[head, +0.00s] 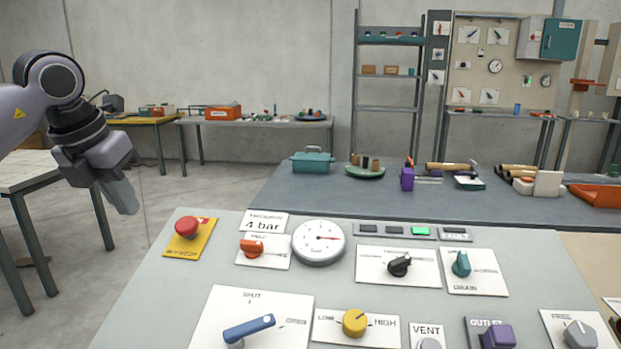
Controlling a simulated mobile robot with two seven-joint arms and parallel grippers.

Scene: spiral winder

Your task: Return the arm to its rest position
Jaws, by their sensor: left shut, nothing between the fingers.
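My left arm comes in from the left edge in the head view. Its gripper (124,196) points down, shut and empty, in the air to the left of the control panel (210,262). It touches nothing that I can see. The red stop button (187,226) on its yellow plate is the panel part closest to it, to the right and a little lower in the picture. My right gripper is not in view.
The panel carries a round gauge (319,241), a blue lever (249,328), a yellow knob (355,322) and other knobs. A grey bench (300,188) with a teal box (312,160) stands behind it. A table (28,172) stands behind the arm at left.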

